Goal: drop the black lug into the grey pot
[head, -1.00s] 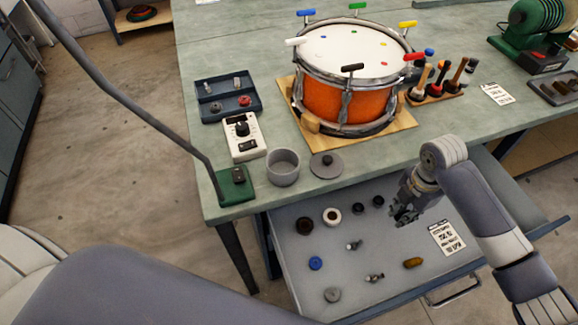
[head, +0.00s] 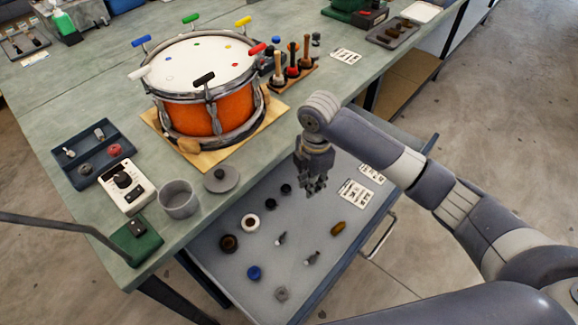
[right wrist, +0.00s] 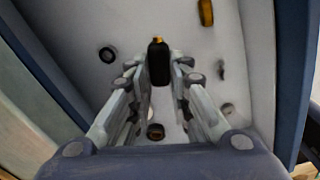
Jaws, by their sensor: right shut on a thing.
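The grey pot (head: 178,199) stands upright and open on the bench near its front corner. Its grey knobbed lid (head: 220,180) lies apart from it, just to the right. My right gripper (head: 314,186) points down over the open drawer, to the right of the pot and beyond the bench edge. In the right wrist view its fingers (right wrist: 160,85) are shut on the black lug (right wrist: 159,64), a dark upright piece with a small brass-coloured tip. The lug is hard to make out in the head view. My left gripper is out of view.
The drawer (head: 215,262) holds several rings, a blue cap (head: 254,272), small metal parts and a brown piece (head: 338,229). An orange drum (head: 200,117) stands behind the pot. A white meter (head: 127,187) and a blue tray (head: 75,145) are left of the pot.

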